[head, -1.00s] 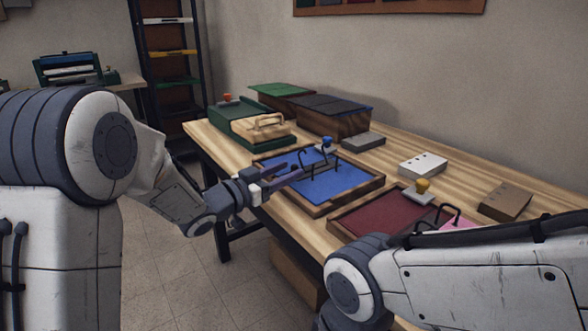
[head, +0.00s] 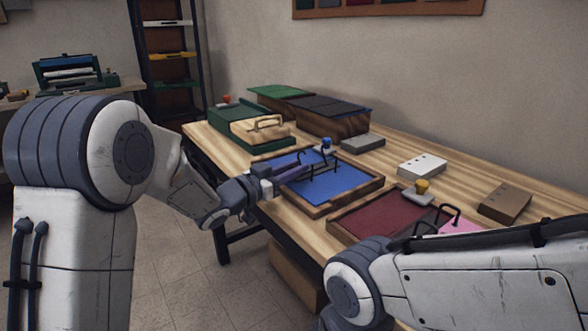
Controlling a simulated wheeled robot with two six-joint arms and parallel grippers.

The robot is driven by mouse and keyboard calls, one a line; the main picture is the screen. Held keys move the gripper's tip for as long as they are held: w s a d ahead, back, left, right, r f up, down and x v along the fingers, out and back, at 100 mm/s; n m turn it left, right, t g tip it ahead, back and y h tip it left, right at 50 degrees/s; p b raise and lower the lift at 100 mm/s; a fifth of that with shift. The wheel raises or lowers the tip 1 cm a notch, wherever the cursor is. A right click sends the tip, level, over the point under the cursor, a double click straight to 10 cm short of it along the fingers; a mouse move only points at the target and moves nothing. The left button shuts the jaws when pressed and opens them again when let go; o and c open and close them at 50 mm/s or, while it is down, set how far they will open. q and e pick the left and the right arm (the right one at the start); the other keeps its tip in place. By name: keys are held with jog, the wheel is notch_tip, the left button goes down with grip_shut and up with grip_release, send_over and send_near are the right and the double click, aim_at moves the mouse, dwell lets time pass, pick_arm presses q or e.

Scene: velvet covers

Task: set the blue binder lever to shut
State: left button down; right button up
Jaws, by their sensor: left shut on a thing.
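The blue binder (head: 342,184) lies open in a wooden-edged tray on the table. Its black rings (head: 338,163) stand up in the middle, and their halves look apart. The lever with a blue knob (head: 326,144) is at the far end of the rings, and the knob looks clear of my fingers. My left gripper (head: 303,170) reaches in from the left, low over the binder, shut at the near-left black ring. The exact contact is small and partly hidden by the fingers. My right gripper is out of view; only that arm's links show at the lower right.
A dark red binder with a yellow-knobbed lever (head: 422,187) lies to the right. Grey (head: 363,143), white (head: 422,166) and brown (head: 505,203) punched blocks lie along the back. Boxes (head: 325,117) stand behind.

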pick_arm(q)
jog(key=m+b, duration=0.1)
jog(key=b, duration=0.1)
jog(key=f+m+b, duration=0.1)
jog(key=s+m+b, duration=0.1)
jog(key=m+b, duration=0.1)
jog(key=shift+d+f+b, duration=0.3)
jog(key=shift+d+b, duration=0.05)
jog(key=shift+d, duration=0.05)
jog(key=shift+s+d+f+m+h+b, duration=0.1)
jog(key=shift+m+h+b, duration=0.1)
jog(key=shift+m+b, duration=0.55)
jog(key=shift+s+d+f+m+h+b, duration=0.1)
jog(key=shift+m+h+b, duration=0.1)
jog(key=shift+m+b, duration=0.5)
jog(key=c, duration=0.7)
grip_release()
jog(key=shift+c, duration=0.2)
